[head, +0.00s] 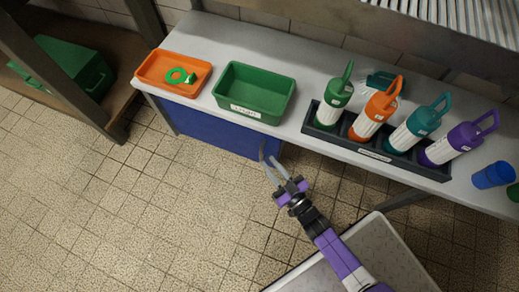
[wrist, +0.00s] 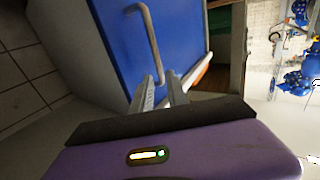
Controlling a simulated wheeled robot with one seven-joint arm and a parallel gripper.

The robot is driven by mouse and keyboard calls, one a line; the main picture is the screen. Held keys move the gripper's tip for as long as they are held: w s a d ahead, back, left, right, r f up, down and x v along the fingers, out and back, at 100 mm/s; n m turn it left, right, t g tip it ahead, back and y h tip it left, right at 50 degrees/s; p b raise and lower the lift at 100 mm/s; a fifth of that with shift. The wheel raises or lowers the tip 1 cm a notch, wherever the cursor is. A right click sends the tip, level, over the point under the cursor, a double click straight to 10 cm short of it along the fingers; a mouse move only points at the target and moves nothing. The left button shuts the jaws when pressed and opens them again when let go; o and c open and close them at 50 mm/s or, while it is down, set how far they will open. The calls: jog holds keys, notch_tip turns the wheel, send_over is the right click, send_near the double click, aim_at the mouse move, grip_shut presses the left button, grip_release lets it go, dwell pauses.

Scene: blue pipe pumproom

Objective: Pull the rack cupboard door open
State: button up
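The blue cupboard door (head: 215,132) is under the grey table in the head view and looks flush with the table front. It fills the middle of the wrist view (wrist: 185,35). A grey bar handle (wrist: 151,32) stands on it, bent at its upper end. My gripper (head: 268,158) is near the door's right end in the head view. In the wrist view my gripper (wrist: 161,84) has its two fingers apart, with the handle's lower end appearing between or just beyond their tips. I cannot tell whether they touch it.
On the table (head: 320,63) stand an orange tray (head: 152,79) with green items, a green bin (head: 253,112) and a dark rack (head: 372,151) of several bottles. A brown shelf (head: 115,62) is at the left.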

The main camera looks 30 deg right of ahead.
aim_at(261, 152)
jog(key=w+b, duration=0.1)
jog(key=w, duration=0.5)
jog(key=shift+a, duration=0.1)
grip_shut()
dwell(1.3)
